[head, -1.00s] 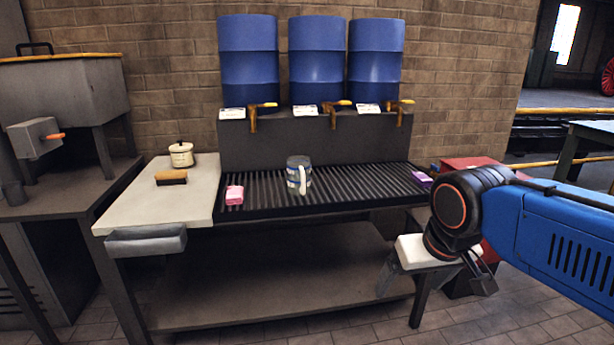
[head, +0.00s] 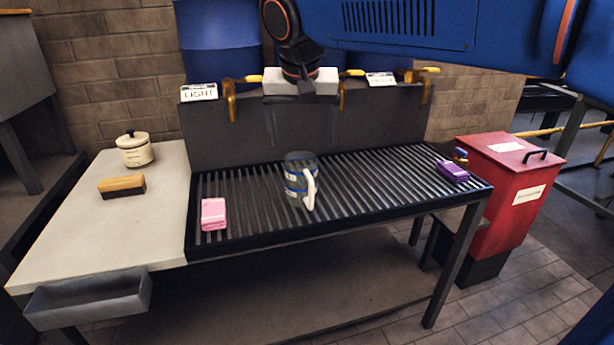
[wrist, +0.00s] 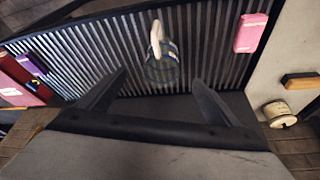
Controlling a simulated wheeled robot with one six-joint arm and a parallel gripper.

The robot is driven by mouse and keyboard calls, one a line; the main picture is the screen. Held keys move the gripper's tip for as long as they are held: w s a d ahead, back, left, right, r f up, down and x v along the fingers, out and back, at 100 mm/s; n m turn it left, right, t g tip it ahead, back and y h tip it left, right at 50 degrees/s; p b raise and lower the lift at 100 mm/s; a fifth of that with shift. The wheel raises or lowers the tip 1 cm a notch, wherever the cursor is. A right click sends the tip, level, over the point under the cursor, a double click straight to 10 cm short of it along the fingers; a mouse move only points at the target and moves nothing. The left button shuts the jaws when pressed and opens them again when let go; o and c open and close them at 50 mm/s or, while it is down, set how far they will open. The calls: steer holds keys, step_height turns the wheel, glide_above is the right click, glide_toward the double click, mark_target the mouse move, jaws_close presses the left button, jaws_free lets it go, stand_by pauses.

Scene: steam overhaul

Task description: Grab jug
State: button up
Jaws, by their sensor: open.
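The jug (head: 298,182) is a grey-blue mug-like vessel with a pale band and a white handle. It stands upright on the black slatted rack (head: 240,238), its handle toward the front right. In the wrist view the jug (wrist: 162,66) lies beyond and between my fingers, seen from above. My gripper (head: 302,140) is open and empty, pointing down above and behind the jug in the head view, apart from it. The fingers look faint against the dark back panel; they show clearly in the wrist view (wrist: 158,84).
A pink block (head: 214,214) lies left of the jug, a purple one (head: 453,171) at the rack's right end. A cream pot (head: 135,150) and a brush (head: 122,186) sit on the pale side top. Barrel taps (head: 230,98) stand behind. A red bin (head: 505,190) is right.

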mark_target(301, 178)
steer(key=shift+w+a+x, duration=0.15)
steer(key=shift+x, duration=2.75)
steer(key=shift+w+a+x, duration=0.1)
steer(key=shift+w+x, duration=0.05)
steer(key=shift+x, duration=2.75)
steer(key=shift+w+a+x, duration=0.15)
steer(key=shift+w+x, duration=0.05)
steer(key=shift+x, duration=2.7)
steer(key=shift+r, duration=0.2)
steer(key=c, duration=1.3)
